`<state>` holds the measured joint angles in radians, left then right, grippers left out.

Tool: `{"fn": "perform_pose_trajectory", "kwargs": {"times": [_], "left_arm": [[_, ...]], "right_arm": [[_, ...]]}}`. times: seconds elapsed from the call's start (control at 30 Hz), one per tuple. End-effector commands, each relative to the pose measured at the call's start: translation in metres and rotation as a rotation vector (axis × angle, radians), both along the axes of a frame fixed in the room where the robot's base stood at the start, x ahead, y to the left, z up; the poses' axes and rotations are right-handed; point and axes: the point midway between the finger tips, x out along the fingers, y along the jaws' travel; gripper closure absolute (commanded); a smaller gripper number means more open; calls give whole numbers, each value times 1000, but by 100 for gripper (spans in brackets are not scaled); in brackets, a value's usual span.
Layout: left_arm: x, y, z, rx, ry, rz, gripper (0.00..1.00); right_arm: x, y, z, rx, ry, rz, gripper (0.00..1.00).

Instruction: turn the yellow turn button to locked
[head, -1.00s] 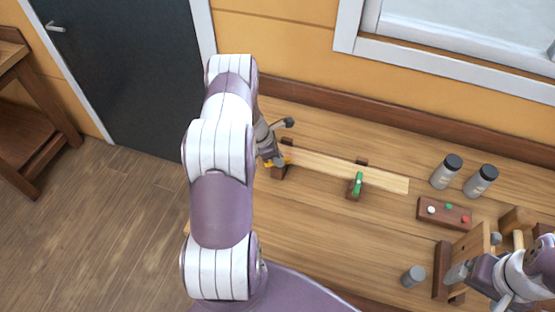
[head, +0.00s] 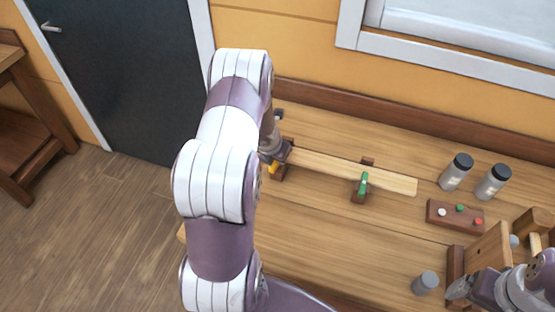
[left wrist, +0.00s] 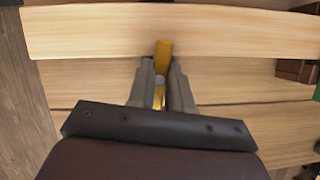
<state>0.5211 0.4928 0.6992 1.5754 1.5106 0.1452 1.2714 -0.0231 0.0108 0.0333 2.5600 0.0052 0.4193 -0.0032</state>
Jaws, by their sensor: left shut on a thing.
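The yellow turn button (head: 273,168) is on a small dark block (head: 280,174) at the left end of a pale plank (head: 330,170). My left gripper (head: 271,160) is shut on it. In the left wrist view the yellow button (left wrist: 163,50) stands between the fingertips (left wrist: 162,68), its far end overlapping the plank's edge (left wrist: 90,35). The arm hides part of the button in the head view.
Two dark-lidded jars (head: 456,172) stand at the right. A dark block with coloured buttons (head: 455,214) is below them. A grey cylinder (head: 425,283) and a wooden stand (head: 487,245) are near my right arm. The bench middle is clear.

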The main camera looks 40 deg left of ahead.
Motion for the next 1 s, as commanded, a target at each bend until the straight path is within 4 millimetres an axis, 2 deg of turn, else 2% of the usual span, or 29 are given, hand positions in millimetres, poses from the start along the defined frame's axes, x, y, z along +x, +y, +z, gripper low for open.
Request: {"fn": "perform_pose_trajectory", "kwargs": {"times": [0.4, 0.93, 0.97, 1.0], "left_arm": [[2, 1, 2, 3, -7, 168, 100], [2, 2, 3, 3, -7, 191, 100], [2, 2, 3, 3, -8, 192, 78], [2, 2, 3, 3, -7, 191, 65]], "right_arm": [[0, 0, -10, 0, 0, 0, 11], [0, 0, -10, 0, 0, 0, 11], [0, 0, -10, 0, 0, 0, 11], [0, 0, -10, 0, 0, 0, 11]]}}
